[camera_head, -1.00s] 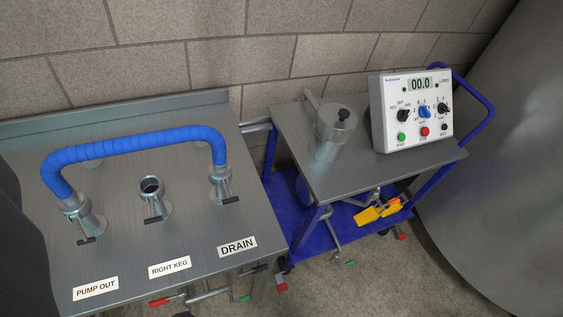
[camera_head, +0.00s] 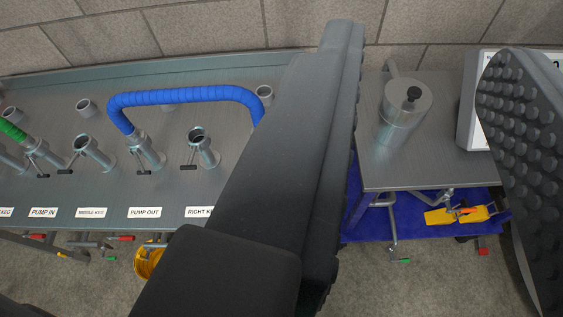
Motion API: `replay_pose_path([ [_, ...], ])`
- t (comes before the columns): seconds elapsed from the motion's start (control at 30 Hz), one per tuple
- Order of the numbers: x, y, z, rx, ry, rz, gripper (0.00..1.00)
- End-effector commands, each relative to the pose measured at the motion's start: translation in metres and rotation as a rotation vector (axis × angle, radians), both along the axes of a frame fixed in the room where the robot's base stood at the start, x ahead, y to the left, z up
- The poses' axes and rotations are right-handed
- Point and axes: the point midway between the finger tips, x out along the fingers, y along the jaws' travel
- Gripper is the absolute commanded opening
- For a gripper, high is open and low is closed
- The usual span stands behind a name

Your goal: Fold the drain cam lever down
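My gripper (camera_head: 422,75) is open and empty, its two black fingers far apart in front of the camera. The left finger covers the DRAIN port, its cam lever and its label, so how the lever stands cannot be seen now. The blue hose (camera_head: 185,96) arches from the PUMP OUT port (camera_head: 146,150) rightward, and its right end goes behind that finger. The RIGHT KEG port (camera_head: 203,149) is uncapped, with a black-tipped lever at its front. The steel panel (camera_head: 85,185) carries all these ports.
Right of the panel stands a blue cart with a steel top (camera_head: 420,170), bearing a steel pump (camera_head: 403,108) and a white control box (camera_head: 469,112) partly behind my right finger. A yellow object (camera_head: 455,215) lies on its lower shelf. A green hose (camera_head: 12,131) is at far left.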

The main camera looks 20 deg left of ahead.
Motion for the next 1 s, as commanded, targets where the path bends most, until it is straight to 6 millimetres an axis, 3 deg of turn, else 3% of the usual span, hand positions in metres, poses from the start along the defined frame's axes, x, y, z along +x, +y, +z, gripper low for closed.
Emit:
replay_pose_path([
  [0.33, 0.001, 0.000, -0.001, 0.001, 0.002, 0.001, 0.33],
  [0.47, 0.011, 0.002, -0.007, 0.029, 0.032, 0.012, 0.33],
  [0.67, 0.059, 0.006, -0.050, 0.174, 0.201, 0.066, 0.33],
  [1.0, 0.138, 0.044, -0.150, 0.506, 0.581, 0.172, 0.33],
])
